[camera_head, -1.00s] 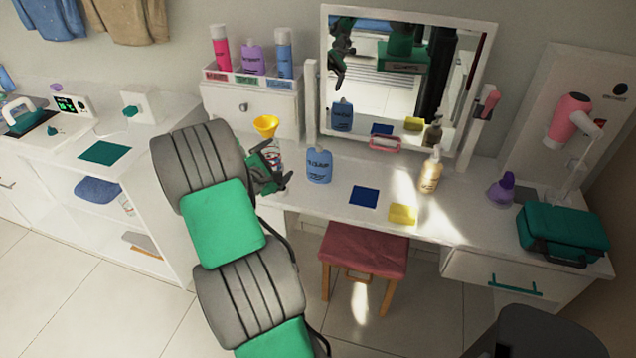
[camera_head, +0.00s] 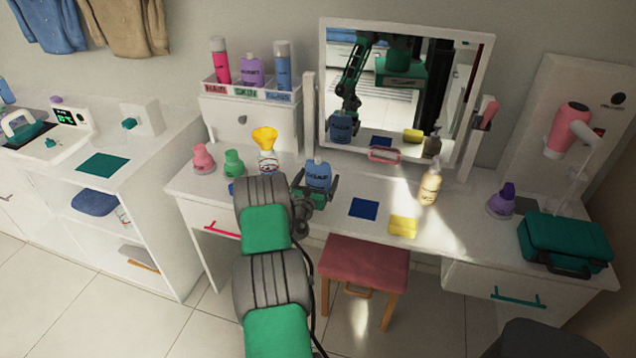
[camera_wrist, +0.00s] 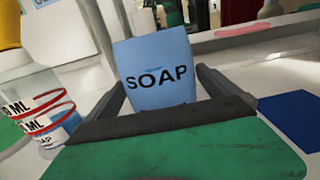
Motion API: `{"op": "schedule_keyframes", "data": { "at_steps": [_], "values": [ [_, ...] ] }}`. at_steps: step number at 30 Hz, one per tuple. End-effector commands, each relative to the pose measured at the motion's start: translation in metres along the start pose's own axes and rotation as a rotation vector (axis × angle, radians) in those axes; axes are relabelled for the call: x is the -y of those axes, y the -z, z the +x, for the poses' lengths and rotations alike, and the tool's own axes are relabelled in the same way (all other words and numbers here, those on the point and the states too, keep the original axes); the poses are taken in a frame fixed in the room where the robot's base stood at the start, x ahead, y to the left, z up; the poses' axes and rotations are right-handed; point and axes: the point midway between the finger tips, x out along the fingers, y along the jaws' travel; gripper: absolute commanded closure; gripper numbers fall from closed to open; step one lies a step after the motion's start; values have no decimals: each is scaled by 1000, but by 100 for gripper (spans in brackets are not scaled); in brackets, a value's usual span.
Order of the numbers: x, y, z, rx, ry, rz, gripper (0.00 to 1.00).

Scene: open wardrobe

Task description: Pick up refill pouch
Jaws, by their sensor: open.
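The refill pouch (camera_head: 318,175) is blue and labelled as soap. It stands upright on the white vanity table, left of the blue mat. In the wrist view the pouch (camera_wrist: 157,72) shows its "SOAP" label straight ahead, between the two dark fingers. My gripper (camera_head: 316,185) is open, with one finger on each side of the pouch's lower part. I cannot tell whether either finger touches it. The pouch's bottom is hidden behind my gripper's green palm.
A measuring cup (camera_wrist: 43,105) with a yellow funnel (camera_head: 265,138) stands left of the pouch. Red (camera_head: 204,160) and green (camera_head: 233,163) bottles are further left. The mirror (camera_head: 400,95) stands behind.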

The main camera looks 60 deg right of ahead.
Motion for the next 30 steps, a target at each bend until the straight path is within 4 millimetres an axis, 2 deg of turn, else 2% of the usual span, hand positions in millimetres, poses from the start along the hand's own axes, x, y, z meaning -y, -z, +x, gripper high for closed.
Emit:
{"op": "schedule_keyframes", "data": {
  "at_steps": [3,30],
  "values": [
    [0,0,0,0,0,0,2],
    [0,-2,0,2,1,1,73]
  ]
}}
